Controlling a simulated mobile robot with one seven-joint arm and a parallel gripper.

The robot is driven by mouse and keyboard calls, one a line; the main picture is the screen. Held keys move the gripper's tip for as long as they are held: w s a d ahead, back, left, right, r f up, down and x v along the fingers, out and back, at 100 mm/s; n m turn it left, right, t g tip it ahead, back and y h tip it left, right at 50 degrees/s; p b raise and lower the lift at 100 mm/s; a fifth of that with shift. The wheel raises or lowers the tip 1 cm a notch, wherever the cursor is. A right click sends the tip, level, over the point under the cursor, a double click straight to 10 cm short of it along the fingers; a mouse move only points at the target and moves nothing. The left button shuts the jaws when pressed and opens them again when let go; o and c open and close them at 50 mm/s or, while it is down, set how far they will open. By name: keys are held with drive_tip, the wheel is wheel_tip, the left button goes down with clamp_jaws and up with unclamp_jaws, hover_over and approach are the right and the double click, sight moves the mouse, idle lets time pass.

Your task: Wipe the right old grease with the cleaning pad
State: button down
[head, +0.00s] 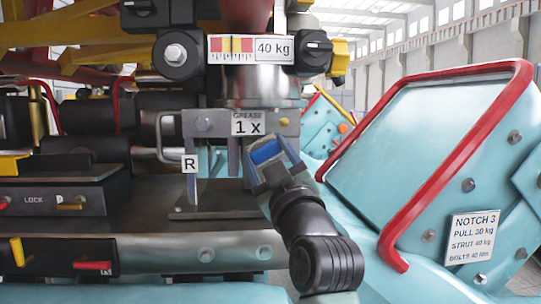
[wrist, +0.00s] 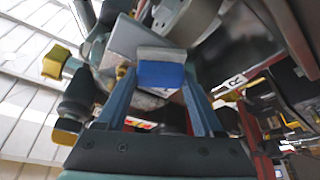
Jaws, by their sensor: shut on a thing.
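The cleaning pad (head: 266,152) is a small blue block with a pale grey side. I cannot tell whether the pad touches the metal. I cannot make out the old grease in either view.
A "40 kg" scale plate (head: 252,50) and black knobs sit above the bracket. A teal car with a red rail (head: 455,150) stands close on the right. An "R" tag (head: 189,163) hangs left. A black lock panel (head: 60,200) is at the far left.

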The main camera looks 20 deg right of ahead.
drive_tip(key=shift+s+a+b, duration=0.1)
drive_tip(key=shift+s+a, duration=0.15)
drive_tip(key=shift+s, duration=0.7)
drive_tip(key=shift+s+a+b, duration=0.1)
drive_tip(key=shift+s+a, duration=0.2)
drive_tip(key=shift+s, duration=0.65)
drive_tip(key=shift+s+a+b, duration=0.1)
drive_tip(key=shift+s+a, duration=0.15)
drive_tip(key=shift+s, duration=0.7)
drive_tip(key=s, duration=0.3)
drive_tip(key=shift+a, duration=0.4)
drive_tip(key=shift+f, duration=0.1)
